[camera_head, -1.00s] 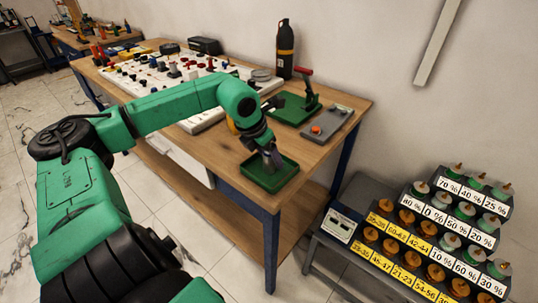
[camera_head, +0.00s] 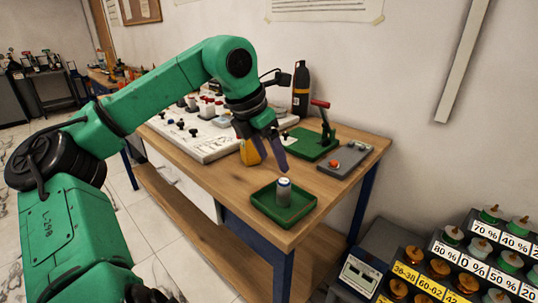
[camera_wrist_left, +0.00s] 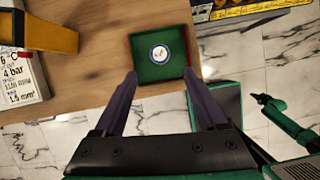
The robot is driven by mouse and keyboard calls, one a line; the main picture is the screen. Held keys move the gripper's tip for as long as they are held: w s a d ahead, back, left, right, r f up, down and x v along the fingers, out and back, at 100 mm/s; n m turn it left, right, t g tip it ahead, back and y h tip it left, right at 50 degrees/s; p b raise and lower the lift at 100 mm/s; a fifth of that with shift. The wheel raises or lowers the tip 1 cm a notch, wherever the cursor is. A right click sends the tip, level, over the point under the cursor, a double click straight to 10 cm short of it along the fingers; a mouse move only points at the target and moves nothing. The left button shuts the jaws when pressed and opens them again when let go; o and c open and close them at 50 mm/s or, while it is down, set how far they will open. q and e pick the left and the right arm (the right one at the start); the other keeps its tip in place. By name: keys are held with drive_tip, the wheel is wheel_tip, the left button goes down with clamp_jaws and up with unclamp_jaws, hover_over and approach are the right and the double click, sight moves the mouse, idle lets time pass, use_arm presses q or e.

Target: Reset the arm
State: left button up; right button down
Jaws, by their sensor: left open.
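A small grey can (camera_head: 284,192) stands upright in the green tray (camera_head: 303,216) at the table's front right corner. In the left wrist view its round pale top (camera_wrist_left: 159,54) shows inside the tray (camera_wrist_left: 150,76). My left gripper (camera_head: 267,156) is open and empty, above and a little behind the can, apart from it. In the left wrist view the two fingers of my left gripper (camera_wrist_left: 160,76) point towards the tray, spread wide with nothing between them. My right gripper cannot be made out in either view.
Behind the tray are a green lever stand (camera_head: 318,140), a grey plate with a red button (camera_head: 343,160) and a black bottle (camera_head: 300,90). A yellow object (camera_head: 250,153) and a white panel with knobs (camera_head: 185,135) lie left. A labelled weight rack (camera_head: 470,265) stands right.

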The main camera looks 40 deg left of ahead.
use_arm(q)
drive_tip(key=shift+s+r, duration=0.15)
drive_tip(key=shift+r, duration=0.4)
